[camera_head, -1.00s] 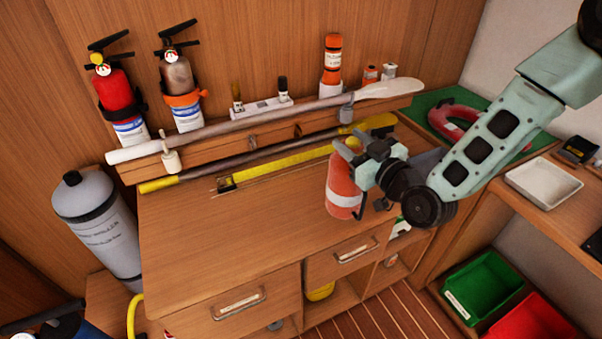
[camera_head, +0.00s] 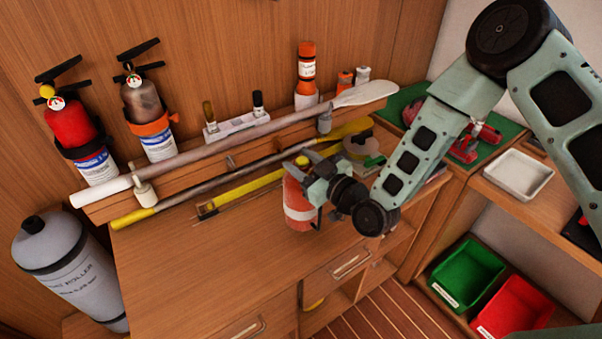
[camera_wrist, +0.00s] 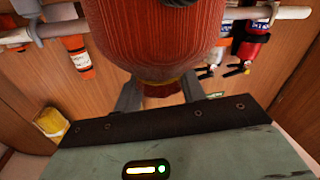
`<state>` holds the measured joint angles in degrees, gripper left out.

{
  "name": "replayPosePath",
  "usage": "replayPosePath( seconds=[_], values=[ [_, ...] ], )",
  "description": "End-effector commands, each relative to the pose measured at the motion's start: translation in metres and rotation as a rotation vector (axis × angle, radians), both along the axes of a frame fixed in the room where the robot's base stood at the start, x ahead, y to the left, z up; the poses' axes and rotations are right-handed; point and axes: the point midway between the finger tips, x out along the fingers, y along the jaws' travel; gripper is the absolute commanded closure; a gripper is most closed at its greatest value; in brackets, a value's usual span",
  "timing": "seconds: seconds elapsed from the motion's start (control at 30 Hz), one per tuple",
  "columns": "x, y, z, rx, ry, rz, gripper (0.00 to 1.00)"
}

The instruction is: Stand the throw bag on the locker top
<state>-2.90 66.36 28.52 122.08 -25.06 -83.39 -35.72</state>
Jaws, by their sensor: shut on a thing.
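The throw bag (camera_head: 297,212) is an orange-red cylinder with a pale band. My gripper (camera_head: 306,172) is shut on its upper end and holds it upright over the right part of the wooden locker top (camera_head: 190,265). I cannot tell whether its base touches the top or hangs just above it. In the wrist view the bag's red body (camera_wrist: 155,35) fills the upper middle, with its narrow neck between my fingers (camera_wrist: 160,92).
Two extinguishers (camera_head: 72,130) (camera_head: 150,115) hang on the wall. A grey cylinder (camera_head: 65,262) stands left. The locker top's left and front are clear.

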Motion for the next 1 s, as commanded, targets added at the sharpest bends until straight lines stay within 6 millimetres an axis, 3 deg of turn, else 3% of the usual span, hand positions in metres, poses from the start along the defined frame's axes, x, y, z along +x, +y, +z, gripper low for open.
replayPosePath(
  seconds=[0.4, 0.87, 0.9, 0.97, 1.0],
  values=[
    [0.000, 0.000, -0.039, 0.001, -0.001, 0.000, 1.00],
    [0.000, 0.000, -0.047, 0.000, -0.003, 0.000, 1.00],
    [0.000, 0.000, -0.047, -0.001, -0.001, 0.000, 0.52],
    [0.000, 0.000, -0.046, -0.001, 0.000, 0.000, 0.38],
    [0.000, 0.000, -0.046, -0.001, 0.000, 0.000, 0.38]
  ],
)
